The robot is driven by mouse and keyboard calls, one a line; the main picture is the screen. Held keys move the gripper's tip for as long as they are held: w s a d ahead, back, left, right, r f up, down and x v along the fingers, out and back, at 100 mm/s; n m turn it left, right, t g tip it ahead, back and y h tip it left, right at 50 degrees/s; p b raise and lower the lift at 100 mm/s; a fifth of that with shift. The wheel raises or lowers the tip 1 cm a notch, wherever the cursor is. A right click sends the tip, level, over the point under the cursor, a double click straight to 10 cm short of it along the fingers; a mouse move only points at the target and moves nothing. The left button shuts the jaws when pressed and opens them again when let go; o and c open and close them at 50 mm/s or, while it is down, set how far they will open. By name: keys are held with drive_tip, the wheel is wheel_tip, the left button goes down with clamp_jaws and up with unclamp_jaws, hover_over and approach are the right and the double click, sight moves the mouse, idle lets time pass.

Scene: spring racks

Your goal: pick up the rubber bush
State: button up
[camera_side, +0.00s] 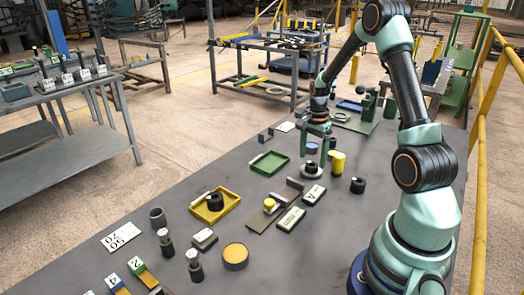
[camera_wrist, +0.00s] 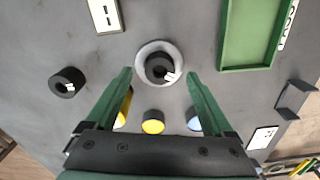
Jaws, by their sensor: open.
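A black rubber bush (camera_wrist: 154,64) with a small white tag sits in a round grey dish (camera_wrist: 146,45) on the table. It also shows low beneath the jaws in the side view (camera_side: 311,166). My gripper (camera_wrist: 159,74) is open and empty, pointing down. In the wrist view its green fingers lie to the left and right of the dish, with the bush between them in the picture. In the side view my gripper (camera_side: 316,156) hangs just over the dish; whether the fingertips touch anything is unclear. A similar black ring (camera_wrist: 67,82) stands to the left, also in the side view (camera_side: 357,185).
A green tray (camera_side: 269,153) lies left of the gripper, and a yellow tray (camera_side: 232,196) holding another black ring lies nearer the camera. A yellow cylinder (camera_side: 337,162) stands close to the right finger. Labelled blocks (camera_side: 314,194) lie in front.

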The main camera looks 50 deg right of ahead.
drive_tip(key=shift+f, duration=1.35)
clamp_jaws()
drive_tip(key=shift+r, duration=0.1)
